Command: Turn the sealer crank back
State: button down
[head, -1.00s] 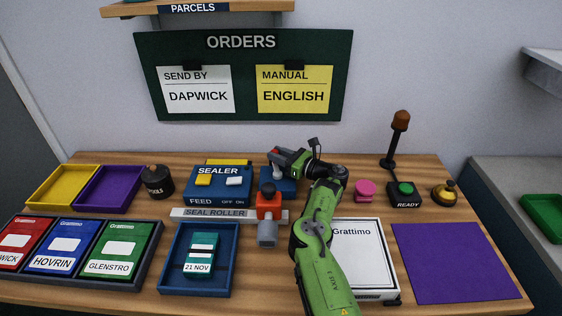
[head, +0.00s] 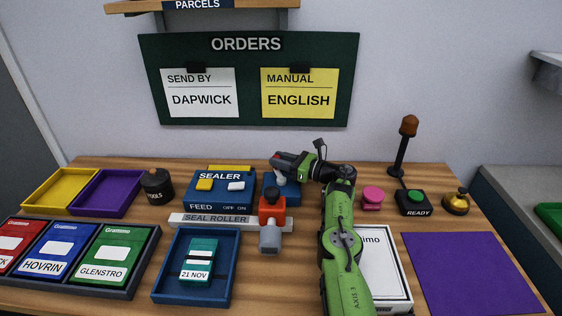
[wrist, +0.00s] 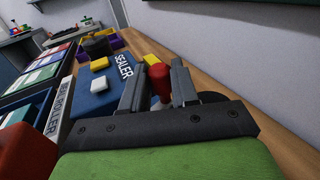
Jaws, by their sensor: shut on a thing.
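The blue sealer (head: 220,190) stands at the middle back of the table, with a yellow and a white switch on top. Its crank (head: 281,178) is a pale post on a blue base at the sealer's right side. My gripper (head: 280,163) is at the crank in the head view, lying nearly level and pointing left. In the wrist view my gripper (wrist: 163,72) is shut on the red crank knob (wrist: 160,86), which shows between the two fingers. The gripper hides much of the crank in the head view.
The seal roller (head: 212,220) with a red and grey part (head: 271,215) lies in front. A blue tray (head: 160,285) holds a teal packet. A white box (head: 385,265) is partly behind my arm. A pink knob (head: 372,194) and the green READY button (head: 415,197) stand right.

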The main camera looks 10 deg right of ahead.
jog(key=c, duration=0.8)
grip_release()
jog(key=shift+r, duration=0.1)
jog(key=shift+c, duration=0.2)
notch_tip(320, 180, up, 10)
jog(key=p, duration=0.2)
jog(key=shift+p, duration=0.35)
jog(key=shift+c, duration=0.2)
